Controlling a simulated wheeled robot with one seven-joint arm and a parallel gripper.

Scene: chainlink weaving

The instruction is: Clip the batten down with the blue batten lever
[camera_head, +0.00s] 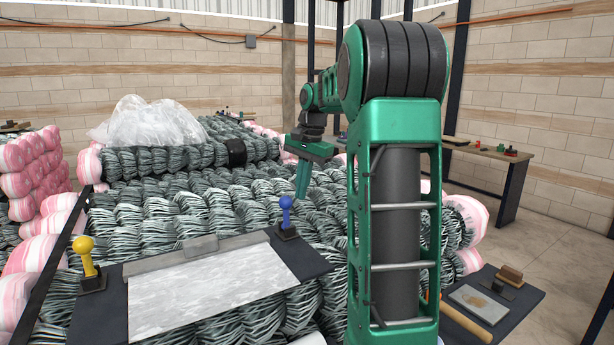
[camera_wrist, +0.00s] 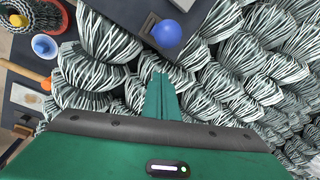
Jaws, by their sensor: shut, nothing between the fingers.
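The blue batten lever (camera_head: 286,215) stands upright on a dark base at the right end of the dark board. In the wrist view its round blue knob (camera_wrist: 167,34) shows from above, just beyond my fingertips. The batten (camera_head: 198,246) is a grey bar along the far edge of a grey-white marbled sheet (camera_head: 210,287). My gripper (camera_head: 301,196) is shut and empty, pointing down above the woven rolls, close to the blue lever on its right and apart from it. The shut fingers also show in the wrist view (camera_wrist: 161,90).
A yellow lever (camera_head: 86,258) stands at the board's left end. Rows of wire-like rolls (camera_head: 160,200) surround the board. A dark side tray (camera_head: 525,297) with a grey plate and brown block is at lower right. Clear plastic (camera_head: 148,122) lies on the rolls behind.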

